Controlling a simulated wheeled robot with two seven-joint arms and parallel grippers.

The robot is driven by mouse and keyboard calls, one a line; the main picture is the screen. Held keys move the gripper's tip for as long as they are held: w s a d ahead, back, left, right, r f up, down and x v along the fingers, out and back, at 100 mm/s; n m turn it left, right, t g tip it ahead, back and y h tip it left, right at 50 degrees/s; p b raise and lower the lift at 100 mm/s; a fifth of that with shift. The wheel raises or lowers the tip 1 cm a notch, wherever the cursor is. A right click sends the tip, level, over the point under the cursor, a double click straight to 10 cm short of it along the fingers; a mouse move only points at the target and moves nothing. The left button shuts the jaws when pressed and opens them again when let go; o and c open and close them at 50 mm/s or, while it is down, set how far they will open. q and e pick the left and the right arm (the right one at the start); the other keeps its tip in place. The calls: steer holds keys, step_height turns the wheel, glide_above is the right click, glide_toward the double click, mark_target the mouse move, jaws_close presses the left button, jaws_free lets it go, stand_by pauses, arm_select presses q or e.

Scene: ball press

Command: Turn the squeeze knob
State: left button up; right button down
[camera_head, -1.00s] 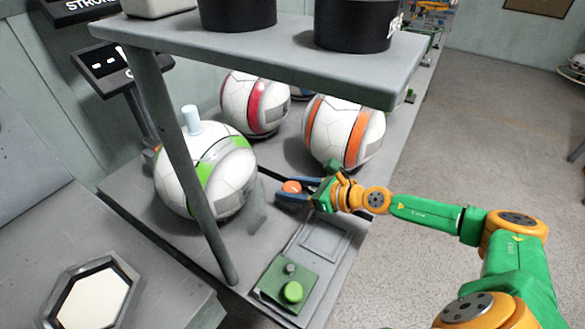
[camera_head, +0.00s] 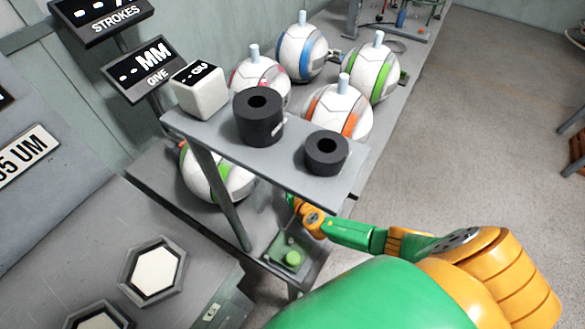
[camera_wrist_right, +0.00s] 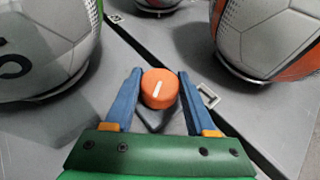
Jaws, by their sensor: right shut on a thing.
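The squeeze knob (camera_wrist_right: 158,93) is a round orange knob with a white pointer line, seen in the right wrist view. The line is slanted up to the right. My right gripper (camera_wrist_right: 160,75) has its two blue fingers on either side of the knob and is shut on it. My left gripper is not in view.
A grey shelf (camera_head: 215,131) with two black cylinders (camera_head: 258,118) (camera_head: 326,153) stands over the bench. Several white balls with coloured bands, such as the green-banded one (camera_head: 205,178), sit around it. A green button (camera_head: 293,258) is on the bench's front.

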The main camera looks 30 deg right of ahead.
steer(key=shift+m+g+h, duration=0.3)
steer(key=shift+m+h, duration=0.8)
steer(key=shift+h, duration=0.2)
steer(key=shift+w+r, duration=0.1)
steer(key=shift+c, duration=1.2)
jaws_free()
steer(key=p+v, duration=0.2)
steer(key=v, duration=0.4)
steer(key=shift+a+r+p, duration=0.1)
steer(key=shift+r+p, duration=0.05)
steer(key=shift+p, duration=0.2)
steer(key=shift+s+a+r, duration=0.1)
steer(key=shift+s+a, duration=0.1)
steer(key=shift+s, duration=0.3)
steer(key=shift+w, duration=0.1)
